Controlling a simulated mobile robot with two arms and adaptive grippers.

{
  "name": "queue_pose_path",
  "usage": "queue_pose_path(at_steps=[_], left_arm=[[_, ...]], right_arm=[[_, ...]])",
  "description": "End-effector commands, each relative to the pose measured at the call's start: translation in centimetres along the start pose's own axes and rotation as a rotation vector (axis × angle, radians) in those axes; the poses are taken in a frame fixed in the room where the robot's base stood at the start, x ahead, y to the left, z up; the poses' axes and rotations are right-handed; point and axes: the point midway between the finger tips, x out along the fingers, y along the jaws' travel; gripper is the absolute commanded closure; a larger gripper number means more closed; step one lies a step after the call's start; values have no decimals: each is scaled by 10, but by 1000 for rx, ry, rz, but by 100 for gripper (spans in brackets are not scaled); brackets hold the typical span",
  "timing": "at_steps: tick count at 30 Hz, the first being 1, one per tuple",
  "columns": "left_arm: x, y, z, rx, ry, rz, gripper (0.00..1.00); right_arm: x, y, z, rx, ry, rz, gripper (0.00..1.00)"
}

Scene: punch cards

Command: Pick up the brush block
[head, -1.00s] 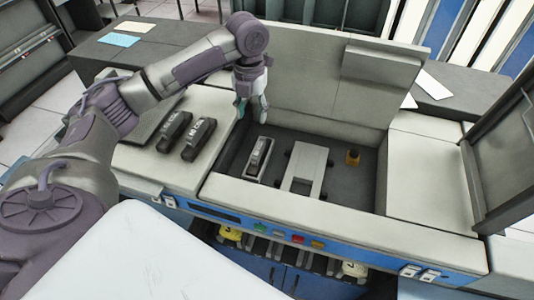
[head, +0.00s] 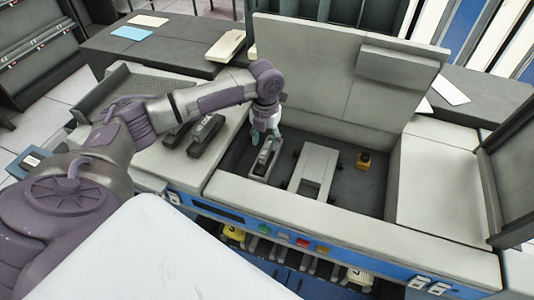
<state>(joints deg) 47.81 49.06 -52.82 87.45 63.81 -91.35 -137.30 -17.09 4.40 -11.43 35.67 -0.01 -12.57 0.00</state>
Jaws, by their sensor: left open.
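A grey and dark block (head: 263,164), which looks like the brush block, sits in the left part of the open machine's dark recess (head: 345,190). My left gripper (head: 264,139) points down, open, at the block's far end. Its fingers overlap that end in the picture; I cannot tell whether they touch it. Two similar dark blocks, one nearer the right (head: 206,135) and one partly hidden behind my left arm (head: 177,136), lie on the light top left of the recess. My right gripper is not in view.
A light bracket (head: 315,168) stands beside the block in the recess, with a small orange part (head: 363,160) farther right. The raised lid (head: 310,70) stands behind, and the recess's front rim (head: 300,210) runs along the near side.

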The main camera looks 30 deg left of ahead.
Motion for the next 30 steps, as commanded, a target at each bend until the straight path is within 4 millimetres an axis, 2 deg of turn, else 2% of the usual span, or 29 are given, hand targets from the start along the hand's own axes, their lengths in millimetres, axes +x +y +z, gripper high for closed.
queue_pose_path(at_steps=[3,7,16,25,30], left_arm=[[17,-5,0,-1,4,0,50],[34,-4,0,-1,2,2,50],[40,-4,1,1,-1,1,50],[39,-4,1,0,-1,1,100],[39,-4,1,0,-2,1,100]], right_arm=[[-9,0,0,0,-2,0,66],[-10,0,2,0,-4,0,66],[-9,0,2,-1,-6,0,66],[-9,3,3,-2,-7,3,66],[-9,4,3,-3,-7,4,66]])
